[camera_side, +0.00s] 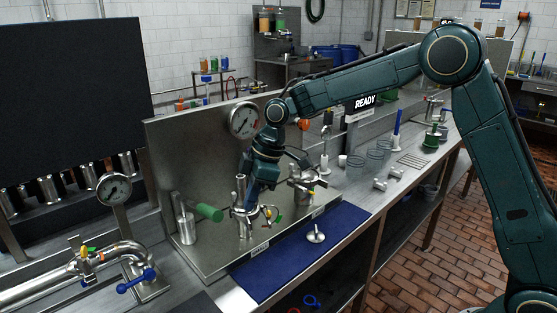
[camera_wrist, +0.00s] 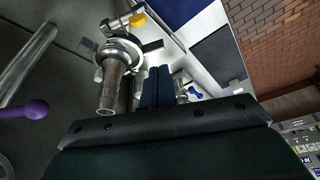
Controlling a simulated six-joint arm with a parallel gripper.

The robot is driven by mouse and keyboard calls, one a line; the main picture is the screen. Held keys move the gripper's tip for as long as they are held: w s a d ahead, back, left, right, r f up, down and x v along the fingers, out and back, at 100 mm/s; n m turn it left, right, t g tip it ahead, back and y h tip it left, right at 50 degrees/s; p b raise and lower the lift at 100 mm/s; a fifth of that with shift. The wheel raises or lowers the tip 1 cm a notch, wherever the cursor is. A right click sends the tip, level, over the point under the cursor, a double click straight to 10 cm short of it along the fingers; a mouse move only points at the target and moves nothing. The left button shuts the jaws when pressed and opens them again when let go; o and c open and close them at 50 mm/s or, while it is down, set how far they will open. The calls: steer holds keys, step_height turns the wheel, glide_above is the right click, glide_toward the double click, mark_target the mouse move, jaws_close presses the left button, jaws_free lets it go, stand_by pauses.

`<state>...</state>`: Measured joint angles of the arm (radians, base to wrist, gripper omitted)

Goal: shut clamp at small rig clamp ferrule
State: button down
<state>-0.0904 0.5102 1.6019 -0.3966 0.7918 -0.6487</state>
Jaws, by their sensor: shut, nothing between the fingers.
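My gripper (camera_side: 252,203) points down among the metal fittings on the steel stand. Its two dark blue fingers are together with nothing between them; they also show in the wrist view (camera_wrist: 158,72). An upright metal fitting (camera_side: 241,220) with a clamp around its joint (camera_side: 270,213) stands right at the fingers; the clamp has yellow and green parts. The wrist view shows the fitting's tube and ferrule (camera_wrist: 116,62) just left of the fingers, with a clamp arm carrying a yellow tab (camera_wrist: 137,21). Contact cannot be told. Whether the clamp is fully closed is unclear.
A second fitting (camera_side: 303,187) stands close on the right. A green-handled part (camera_side: 208,212) sticks out at left. A pressure gauge (camera_side: 244,120) is on the steel back panel. A blue mat (camera_side: 290,262) with a small metal piece (camera_side: 316,236) lies in front, mostly clear.

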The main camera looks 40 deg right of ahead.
steer(key=shift+v, duration=2.4)
steer(key=c, duration=1.7)
jaws_free()
steer(key=shift+d, duration=0.1)
steer(key=shift+o, duration=0.5)
steer(key=m, duration=0.2)
steer(key=w+m+h, duration=0.1)
steer(key=m, duration=0.1)
steer(key=shift+r+g, duration=0.3)
steer(key=shift+r, duration=0.05)
steer(key=r+m, duration=0.1)
steer(key=m, duration=0.3)
steer(key=a+r+m+g+h, duration=0.1)
steer(key=m, duration=0.3)
steer(key=a+r+m+h, duration=0.1)
steer(key=m, duration=0.3)
steer(key=shift+w+r+m, duration=0.15)
steer(key=shift+r+m, duration=0.05)
steer(key=shift+m, duration=0.2)
step_height(320, 180, down, 14)
steer(key=shift+r, duration=0.1)
steer(key=shift+c, duration=0.5)
